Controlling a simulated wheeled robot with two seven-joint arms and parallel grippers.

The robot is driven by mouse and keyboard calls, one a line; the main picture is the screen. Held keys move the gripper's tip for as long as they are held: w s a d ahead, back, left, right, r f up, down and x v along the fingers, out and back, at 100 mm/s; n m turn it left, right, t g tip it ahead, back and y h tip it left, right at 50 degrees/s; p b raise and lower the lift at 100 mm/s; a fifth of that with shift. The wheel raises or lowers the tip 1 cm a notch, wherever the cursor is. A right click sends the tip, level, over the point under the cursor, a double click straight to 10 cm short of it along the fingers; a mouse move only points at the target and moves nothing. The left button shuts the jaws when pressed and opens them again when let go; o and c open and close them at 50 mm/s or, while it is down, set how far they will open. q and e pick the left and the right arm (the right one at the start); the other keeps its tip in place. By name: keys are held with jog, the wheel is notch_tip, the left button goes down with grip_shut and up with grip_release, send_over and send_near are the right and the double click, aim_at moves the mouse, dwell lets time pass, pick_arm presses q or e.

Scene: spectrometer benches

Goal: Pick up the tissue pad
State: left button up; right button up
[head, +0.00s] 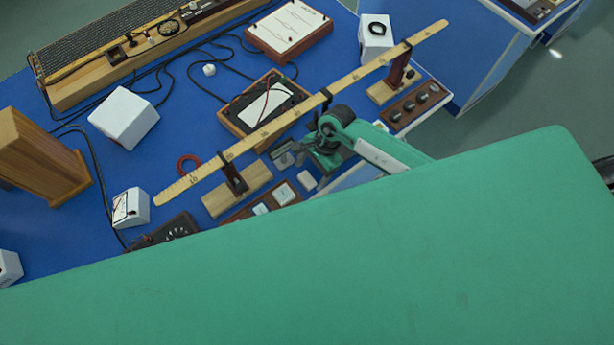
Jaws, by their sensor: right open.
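My right gripper (287,156) is open, above the blue bench near its front edge, with the arm coming in from the right. A small white pad-like block (307,180) lies on the bench just below the gripper in the picture, apart from the fingers. It may be the tissue pad, but it is too small to tell for sure. My left gripper is not in view. A large green part of my own body hides the front of the bench.
A long wooden ruler (345,86) on two wooden stands crosses just behind the gripper. A brown tray (237,215) with pale squares lies in front. An open wooden meter box (234,119), a white cube (124,118) and black cables crowd the blue bench (180,110).

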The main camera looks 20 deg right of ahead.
aim_at(308, 178)
jog(key=shift+p+x, duration=0.35)
jog(key=shift+x, duration=1)
jog(key=shift+w, duration=0.1)
jog(key=c, duration=1.1)
jog(key=shift+r, duration=0.1)
jog(key=shift+r+b, duration=3.1)
jog(key=shift+r, duration=6.85)
